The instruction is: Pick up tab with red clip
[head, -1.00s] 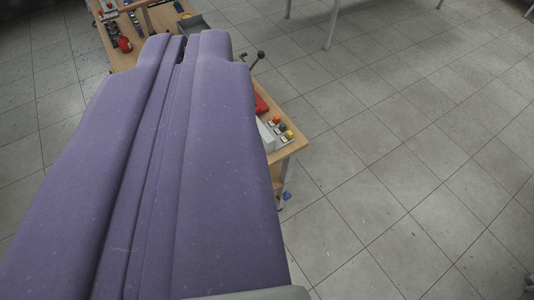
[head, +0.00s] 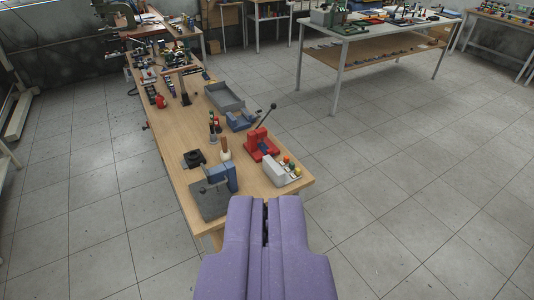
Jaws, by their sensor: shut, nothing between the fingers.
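My gripper (head: 266,240) fills the bottom middle of the head view as two purple fingers, closed together with only a thin dark gap and nothing held. Its tips are in front of the near end of a long wooden workbench (head: 190,218). I cannot make out a tab with a red clip for certain. Red items on the bench are a red lever press (head: 262,144) and a small red object (head: 160,102) farther back.
The bench carries a blue-grey press (head: 212,190), a white box with coloured buttons (head: 282,170), a grey tray (head: 224,97) and several tools. A white table (head: 352,30) stands at the back right. The tiled floor is clear to the right.

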